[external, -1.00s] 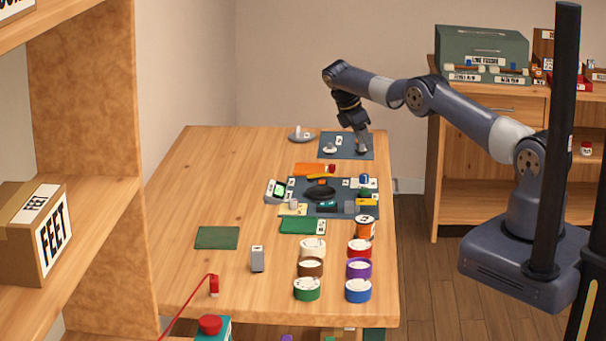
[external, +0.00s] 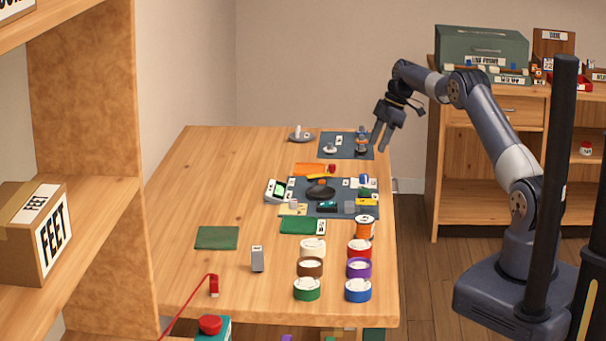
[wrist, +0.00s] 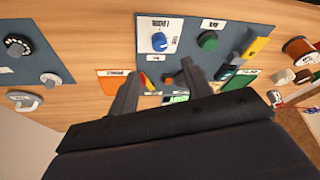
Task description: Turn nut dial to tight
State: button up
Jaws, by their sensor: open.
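My gripper (external: 380,147) is open and empty, raised in the air near the table's far right edge. Its two fingers also show spread in the wrist view (wrist: 158,72). I cannot tell from the small, upside-down labels which dial is the nut dial. The far blue-grey mat (external: 349,137) holds a dark dial (wrist: 17,45) with a ringed scale and a grey knob (wrist: 50,80). The nearer mat (wrist: 177,22) holds a blue dial (wrist: 159,41) on a white labelled plate and a green dial (wrist: 208,41). My gripper touches none of them.
A grey dish with a knob (external: 301,137) sits left of the far mat. An orange card (external: 309,169) lies between the mats. Several coloured round containers, including a red one (external: 359,249), stand at the near end. The table's left side (external: 205,180) is mostly clear.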

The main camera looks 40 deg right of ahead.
aim_at(364, 175)
jog(key=p+x, duration=0.1)
jog(key=x, duration=0.9)
jog(key=shift+c, duration=0.5)
